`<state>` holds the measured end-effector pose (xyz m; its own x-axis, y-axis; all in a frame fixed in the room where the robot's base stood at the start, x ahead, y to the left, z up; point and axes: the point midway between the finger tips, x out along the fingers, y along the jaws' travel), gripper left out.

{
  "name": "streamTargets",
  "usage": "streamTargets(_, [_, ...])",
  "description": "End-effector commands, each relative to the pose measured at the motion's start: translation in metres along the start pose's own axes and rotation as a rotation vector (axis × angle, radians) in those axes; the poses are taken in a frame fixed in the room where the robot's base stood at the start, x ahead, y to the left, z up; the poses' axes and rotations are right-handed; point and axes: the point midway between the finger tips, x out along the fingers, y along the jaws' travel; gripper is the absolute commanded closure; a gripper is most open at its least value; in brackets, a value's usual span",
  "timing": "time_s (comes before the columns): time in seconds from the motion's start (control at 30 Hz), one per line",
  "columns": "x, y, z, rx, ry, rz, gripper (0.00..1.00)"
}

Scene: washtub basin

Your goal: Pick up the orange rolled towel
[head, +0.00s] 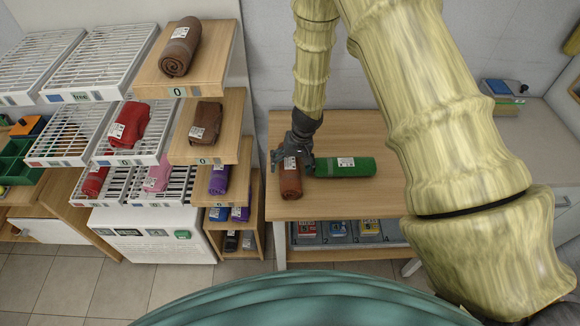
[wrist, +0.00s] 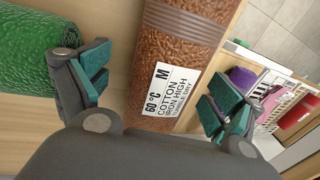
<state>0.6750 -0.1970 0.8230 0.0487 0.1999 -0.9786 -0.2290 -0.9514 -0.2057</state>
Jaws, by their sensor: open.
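The orange-brown rolled towel (head: 291,184) lies on the wooden table, with its long side running front to back. In the wrist view the towel (wrist: 178,45) shows a ribbed band and a white label reading "COTTON". My gripper (head: 292,160) is over the towel's far part and hides some of it. In the wrist view my gripper (wrist: 158,92) is open, with one finger on each side of the towel. The left finger is between it and the green towel. I cannot tell whether the fingers touch the towel.
A green rolled towel (head: 345,168) lies close to the right of the orange one. It also shows in the wrist view (wrist: 25,55). Shelves (head: 205,152) with several rolled towels stand to the left. The front of the table (head: 340,206) is bare.

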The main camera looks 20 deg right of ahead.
Motion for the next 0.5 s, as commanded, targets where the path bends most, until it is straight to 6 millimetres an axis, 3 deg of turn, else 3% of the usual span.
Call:
streamTargets(0.37, [0.0059, -0.0001, -0.0002, 0.001, 0.001, 0.000, 0.07])
streamTargets(0.5, [0.0059, -0.0001, -0.0002, 0.001, 0.001, 0.000, 0.31])
